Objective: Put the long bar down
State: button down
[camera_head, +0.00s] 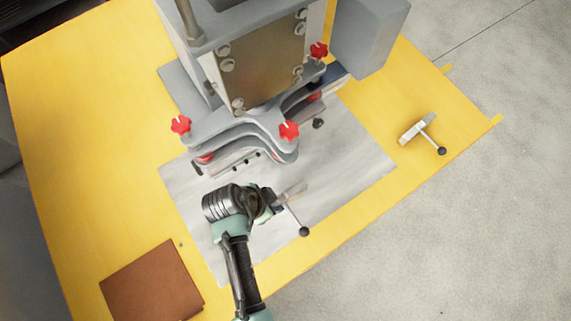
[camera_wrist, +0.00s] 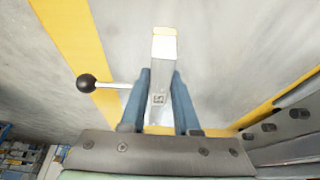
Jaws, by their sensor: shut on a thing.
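My gripper (camera_head: 279,199) is over the near part of the grey sheet, and its two blue fingers (camera_wrist: 160,100) show in the wrist view. They are shut on the long bar (camera_wrist: 165,48), a pale metal bar with a thin side rod ending in a black ball knob (camera_wrist: 87,84). In the head view the long bar (camera_head: 296,189) sticks out from the fingers towards the right, with its knob towards the front edge. Whether the bar touches the sheet or hangs above it I cannot tell.
A grey machine with red star knobs (camera_head: 240,80) stands behind my gripper. A similar bar with a black knob (camera_head: 417,128) lies on the yellow table (camera_head: 80,130) at right. A brown square plate (camera_head: 152,284) lies at the lower left. The grey sheet (camera_head: 345,160) is clear to the right.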

aim_at(287, 194)
jog(key=w+d, duration=0.2)
jog(key=d, duration=0.1)
jog(key=shift+w+d, duration=0.15)
jog(key=shift+w, duration=0.1)
jog(key=shift+w+d+f+p, duration=0.1)
jog(key=shift+f+p, duration=0.1)
jog(key=shift+f, duration=0.7)
jog(key=shift+w+d+f+p, duration=0.1)
jog(key=shift+f+p, duration=0.05)
jog(key=shift+f, duration=0.7)
jog(key=c, duration=0.6)
grip_release()
jog(key=shift+s+f, duration=0.1)
jog(key=shift+c, duration=0.2)
jog(key=v, duration=1.1)
jog(key=shift+p, duration=0.4)
jog(key=shift+s+a+r, duration=0.15)
jog(key=shift+r, duration=0.4)
